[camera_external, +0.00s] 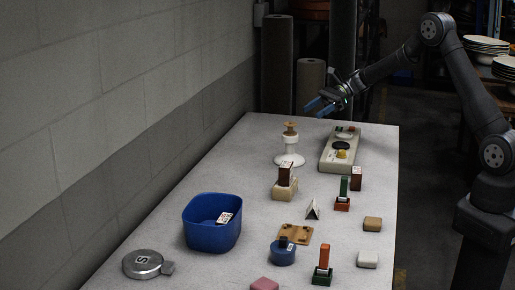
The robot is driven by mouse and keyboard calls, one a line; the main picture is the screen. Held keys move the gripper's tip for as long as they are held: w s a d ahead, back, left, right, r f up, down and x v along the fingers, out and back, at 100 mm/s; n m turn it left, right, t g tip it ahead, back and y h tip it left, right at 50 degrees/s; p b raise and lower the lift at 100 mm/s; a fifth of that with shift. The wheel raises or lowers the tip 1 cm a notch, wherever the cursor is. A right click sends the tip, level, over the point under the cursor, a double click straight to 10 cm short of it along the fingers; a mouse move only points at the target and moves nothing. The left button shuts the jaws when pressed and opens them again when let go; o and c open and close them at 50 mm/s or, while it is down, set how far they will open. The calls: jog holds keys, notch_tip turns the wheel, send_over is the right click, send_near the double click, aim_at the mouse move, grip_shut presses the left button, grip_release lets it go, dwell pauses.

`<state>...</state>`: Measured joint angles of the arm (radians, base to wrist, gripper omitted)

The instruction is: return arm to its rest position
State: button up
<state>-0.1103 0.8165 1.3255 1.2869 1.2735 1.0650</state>
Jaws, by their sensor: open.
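My gripper (320,106) has blue fingertips and is at the end of my dark arm, which reaches in from the right. It is open and holds nothing that I can see. It hangs above the far end of the pale table (262,135). It is up and to the right of the white stand with a tan top (289,147). A long beige block with a dark disc and a yellow knob (341,152) lies below and to the right of it.
A blue bin (212,222) holds a small labelled item. Several small blocks and stamps, a round blue pot (283,254) and a wooden board (294,233) occupy the near right. The table's left far part is clear. Stacked plates (486,44) stand behind my arm.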

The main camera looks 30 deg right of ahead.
aim_at(292, 123)
jog(key=x, duration=1.1)
jog(key=shift+f, duration=0.25)
notch_tip(292, 123, up, 3)
jog(key=shift+d+r, duration=0.1)
jog(key=shift+r, duration=0.55)
jog(key=shift+f, duration=0.1)
